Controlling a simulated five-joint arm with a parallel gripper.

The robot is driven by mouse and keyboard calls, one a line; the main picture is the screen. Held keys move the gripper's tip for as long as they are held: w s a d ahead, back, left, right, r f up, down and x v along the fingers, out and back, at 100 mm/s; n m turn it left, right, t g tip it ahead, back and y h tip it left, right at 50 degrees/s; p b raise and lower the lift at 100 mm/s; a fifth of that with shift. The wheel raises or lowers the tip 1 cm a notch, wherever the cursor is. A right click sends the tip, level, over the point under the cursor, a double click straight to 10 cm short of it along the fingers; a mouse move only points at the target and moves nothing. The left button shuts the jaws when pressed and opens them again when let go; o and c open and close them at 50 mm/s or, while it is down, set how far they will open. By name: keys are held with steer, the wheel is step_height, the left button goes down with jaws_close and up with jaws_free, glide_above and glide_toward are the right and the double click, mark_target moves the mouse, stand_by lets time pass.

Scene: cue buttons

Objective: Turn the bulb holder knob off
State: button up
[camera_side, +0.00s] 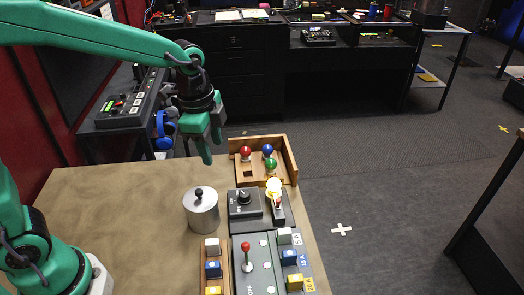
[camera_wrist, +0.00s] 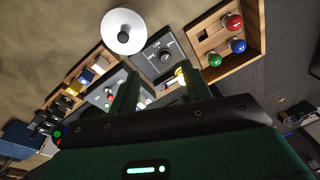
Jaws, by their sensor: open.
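A dark grey box with a black round knob (camera_side: 243,198) stands on the tan table; the knob also shows in the wrist view (camera_wrist: 164,56). A lit, glowing bulb (camera_side: 273,185) sits in a holder right beside this box. In the wrist view the bulb (camera_wrist: 180,73) is partly hidden by one finger. My gripper (camera_side: 211,145) is open and empty, above the table and apart from the knob, toward the back. In the wrist view its two green fingers (camera_wrist: 159,72) point toward the knob box.
A wooden tray (camera_side: 284,150) with red, blue and green bulbs stands behind the knob box. A metal canister with a black knob (camera_side: 202,212) stands left of it. A lever switch panel (camera_side: 252,275) and button rows stand in front. The table's left is clear.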

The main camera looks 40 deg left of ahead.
mark_target(244, 193)
steer(key=w+d+f+m, duration=0.1)
steer(key=f, duration=0.1)
steer(key=w+d+f+m+g, duration=0.1)
steer(key=w+d+f+m, duration=0.2)
steer(key=f+m, duration=0.1)
steer(key=f, duration=0.1)
steer(key=shift+w+d+g, duration=0.3)
steer(key=shift+w+d, duration=0.05)
steer(key=shift+d, duration=0.05)
steer(key=shift+f, duration=0.1)
steer(key=shift+f, duration=3.85)
steer(key=c, duration=1)
